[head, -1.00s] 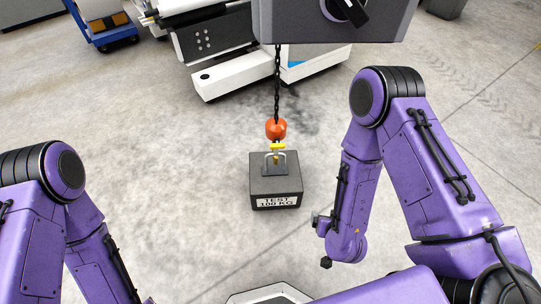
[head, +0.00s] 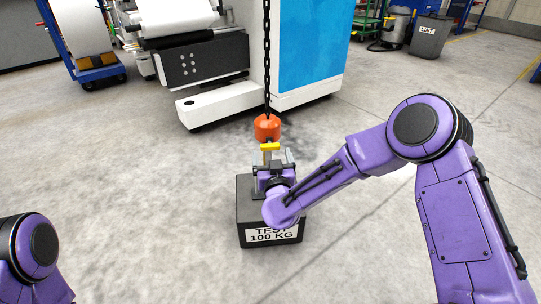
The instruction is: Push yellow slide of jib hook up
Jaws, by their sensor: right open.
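The yellow slide (head: 270,147) sits just below the orange hook block (head: 267,127), which hangs on a black chain (head: 267,60). Below it stands a dark test weight (head: 245,215) marked "TEST 100 KG", on the floor. My right gripper (head: 275,166) is just below the yellow slide, over the top of the weight. It is open; its fingertips are small and partly hidden by my wrist, and I cannot tell whether they touch the slide. My wrist also hides most of the weight's handle and the lower hook. My left gripper is out of view; only part of my left arm shows at lower left.
A white and blue machine (head: 305,60) with a white roll stands behind the weight. A blue cart (head: 85,45) is at the far left and a grey bin (head: 430,37) at the far right. The concrete floor around the weight is clear.

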